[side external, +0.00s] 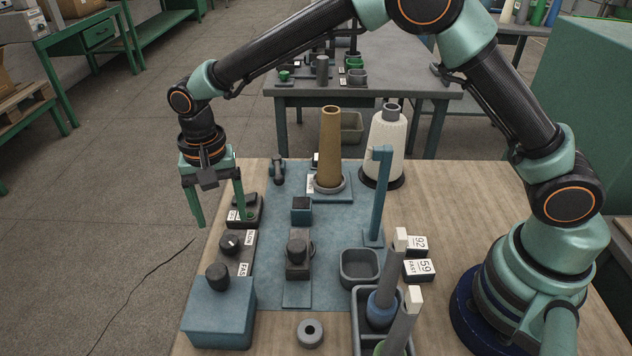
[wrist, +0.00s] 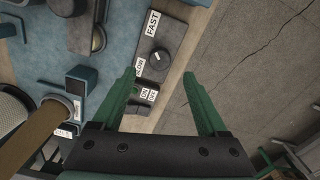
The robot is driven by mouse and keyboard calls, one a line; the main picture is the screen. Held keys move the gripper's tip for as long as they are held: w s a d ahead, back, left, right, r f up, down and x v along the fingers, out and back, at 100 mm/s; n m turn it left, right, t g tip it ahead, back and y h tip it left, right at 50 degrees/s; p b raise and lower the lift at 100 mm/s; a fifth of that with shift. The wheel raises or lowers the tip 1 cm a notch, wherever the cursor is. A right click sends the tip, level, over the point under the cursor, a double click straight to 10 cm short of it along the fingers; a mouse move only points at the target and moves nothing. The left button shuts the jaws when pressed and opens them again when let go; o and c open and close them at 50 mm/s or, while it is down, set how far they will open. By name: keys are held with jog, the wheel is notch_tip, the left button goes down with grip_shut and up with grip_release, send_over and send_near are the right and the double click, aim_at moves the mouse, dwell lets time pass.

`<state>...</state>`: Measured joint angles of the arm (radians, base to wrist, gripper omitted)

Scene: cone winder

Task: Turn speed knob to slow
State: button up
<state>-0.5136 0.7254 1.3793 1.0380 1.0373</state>
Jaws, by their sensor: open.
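The speed knob (side external: 230,243) is round and black with a white mark, on a dark plate at the left edge of the table. It also shows in the wrist view (wrist: 159,57), between a FAST label (wrist: 152,23) and a SLOW label (wrist: 140,68). The mark is too small to tell its exact setting. My gripper (side external: 223,220) is open and empty, with its green fingers pointing down above the table's left edge. In the wrist view my gripper (wrist: 160,77) has its fingers spread, with the knob seen beyond and between the tips.
A dark switch box (side external: 245,207) with ON and OFF labels stands beside the knob plate, close to my right finger. A blue box with a black knob (side external: 218,305) is nearer the camera. A brown cone (side external: 330,140) and a white yarn cone (side external: 386,140) stand behind.

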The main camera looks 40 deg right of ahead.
aim_at(228, 241)
notch_tip(228, 241, down, 7)
jog(key=shift+f, duration=0.1)
dwell(0.3)
grip_shut()
